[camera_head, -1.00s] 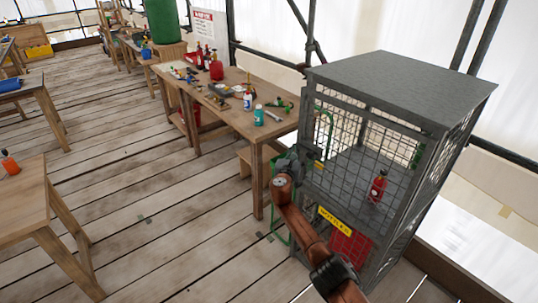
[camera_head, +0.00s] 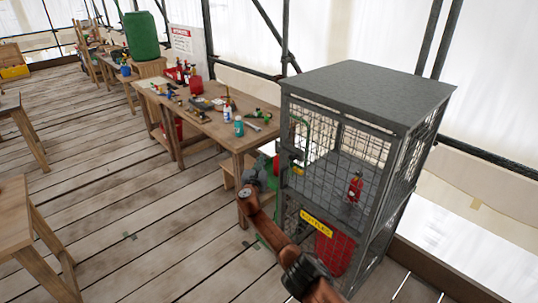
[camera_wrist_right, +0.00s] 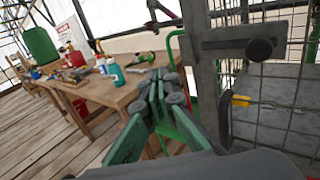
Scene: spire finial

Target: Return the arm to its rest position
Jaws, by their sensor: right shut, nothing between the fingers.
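My right arm (camera_head: 285,249) reaches up from the lower right in the head view, in front of the cage. Its gripper (camera_head: 265,170) is beside the left front edge of the wire cage (camera_head: 366,93). In the right wrist view the right gripper (camera_wrist_right: 165,85) has its green-padded fingers together with nothing between them. A grey latch bar with a dark knob (camera_wrist_right: 262,48) is just right of the fingers there. I cannot tell whether the fingers touch the cage. My left gripper is not in view.
A red bottle (camera_head: 355,187) stands inside the cage on its shelf, and a red object (camera_head: 333,250) is below. A yellow label (camera_head: 316,223) is on the front. A workbench (camera_head: 215,127) with bottles and tools stands behind.

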